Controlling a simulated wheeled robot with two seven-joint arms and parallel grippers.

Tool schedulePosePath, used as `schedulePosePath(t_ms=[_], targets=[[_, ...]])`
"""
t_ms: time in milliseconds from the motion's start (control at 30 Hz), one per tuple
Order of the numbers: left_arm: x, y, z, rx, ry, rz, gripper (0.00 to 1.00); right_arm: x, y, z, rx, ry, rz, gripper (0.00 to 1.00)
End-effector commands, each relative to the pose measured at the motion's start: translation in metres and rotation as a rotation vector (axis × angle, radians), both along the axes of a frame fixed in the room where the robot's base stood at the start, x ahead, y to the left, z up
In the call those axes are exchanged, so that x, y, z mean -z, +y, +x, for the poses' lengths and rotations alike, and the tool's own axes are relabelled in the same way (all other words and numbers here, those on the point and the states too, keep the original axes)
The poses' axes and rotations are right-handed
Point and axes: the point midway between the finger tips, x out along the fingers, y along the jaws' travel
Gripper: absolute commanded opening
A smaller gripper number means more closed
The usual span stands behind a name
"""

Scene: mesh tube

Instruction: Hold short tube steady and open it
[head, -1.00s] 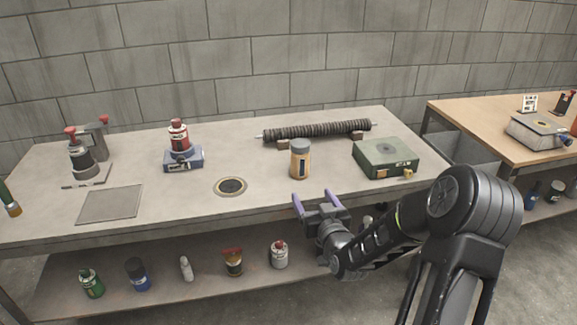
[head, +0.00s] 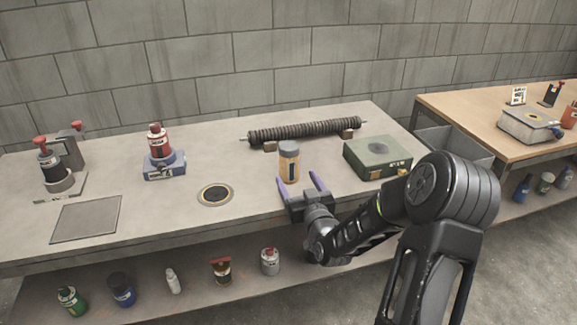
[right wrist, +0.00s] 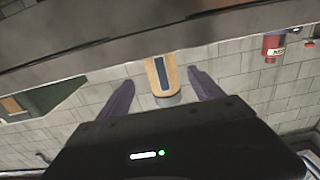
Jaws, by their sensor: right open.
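The short tube (head: 289,163), orange-tan with a grey cap and a dark stripe label, stands upright near the front edge of the workbench. My right gripper (head: 300,183) is open, its two purple fingers pointing at the tube from the front edge side. In the right wrist view the tube (right wrist: 161,76) appears upside down, between the two spread fingers (right wrist: 163,92) in the picture. The fingers look apart from it, and nothing is held. My left gripper is not in view.
A dark ribbed roller (head: 305,130) lies behind the tube. A green box (head: 377,156) stands to its right, a round ringed inset (head: 215,195) to its left. A red bottle on a blue base (head: 164,166) is farther left. Several bottles stand on the lower shelf (head: 200,297).

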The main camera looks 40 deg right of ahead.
Motion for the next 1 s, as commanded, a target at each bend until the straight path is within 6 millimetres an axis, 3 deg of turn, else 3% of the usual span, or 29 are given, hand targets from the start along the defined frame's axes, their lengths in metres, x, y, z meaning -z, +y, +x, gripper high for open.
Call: schedulePosePath(t_ms=[200,567,1000], targets=[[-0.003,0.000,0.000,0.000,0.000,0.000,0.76,0.000,-0.006,0.020,-0.001,0.000,0.001,0.76],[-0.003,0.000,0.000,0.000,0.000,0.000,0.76,0.000,-0.008,0.024,-0.001,0.000,0.000,0.76],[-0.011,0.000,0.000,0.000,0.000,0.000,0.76,0.001,-0.023,0.071,0.000,0.000,0.001,0.76]])
